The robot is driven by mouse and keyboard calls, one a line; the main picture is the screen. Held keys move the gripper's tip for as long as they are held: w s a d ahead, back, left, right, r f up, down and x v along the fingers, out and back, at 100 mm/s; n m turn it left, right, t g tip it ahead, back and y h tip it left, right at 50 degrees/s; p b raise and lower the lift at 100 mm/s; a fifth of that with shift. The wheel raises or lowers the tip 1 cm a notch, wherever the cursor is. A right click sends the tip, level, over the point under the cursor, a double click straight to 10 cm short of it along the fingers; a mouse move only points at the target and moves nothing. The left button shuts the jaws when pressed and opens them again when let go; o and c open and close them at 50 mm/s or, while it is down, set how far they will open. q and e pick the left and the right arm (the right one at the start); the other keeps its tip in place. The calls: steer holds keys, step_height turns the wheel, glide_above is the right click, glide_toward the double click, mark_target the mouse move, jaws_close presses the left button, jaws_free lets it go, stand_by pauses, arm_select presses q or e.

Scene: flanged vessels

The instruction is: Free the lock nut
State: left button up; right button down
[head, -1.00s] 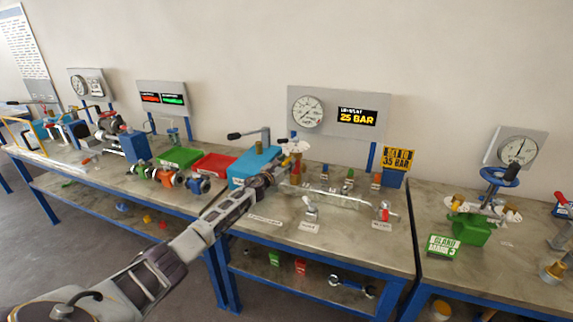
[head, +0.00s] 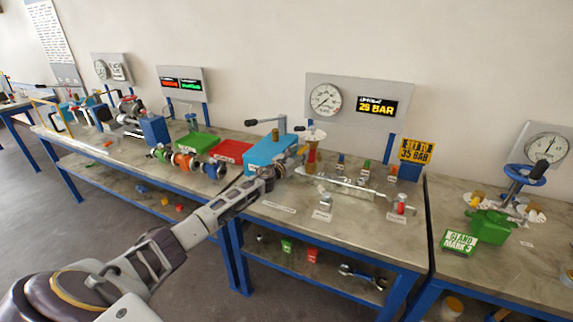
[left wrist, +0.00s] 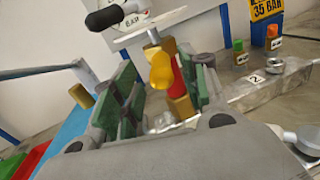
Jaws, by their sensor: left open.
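My left gripper (head: 286,168) reaches over the middle bench and is open beside a small upright valve with brass and red parts (head: 311,157). In the left wrist view, its green-padded fingers (left wrist: 160,92) stand apart. A yellow-gold piece (left wrist: 160,70) and a red part (left wrist: 182,106) of the valve show between or just beyond them; no contact is clear. I cannot tell for sure which part is the lock nut. A blue box (head: 270,152) with a lever stands left of the valve. My right gripper is not in view.
A metal rail (head: 345,185) runs right of the valve, with small coloured-capped fittings behind it. A gauge board (head: 358,98) reading 25 BAR stands behind, and a yellow "35 BAR" sign (head: 417,151) at its right. Red (head: 234,150) and green (head: 198,145) trays lie left.

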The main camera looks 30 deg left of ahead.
arm_select(q)
steer(key=s, duration=0.9)
steer(key=shift+a, duration=0.35)
stand_by(0.6)
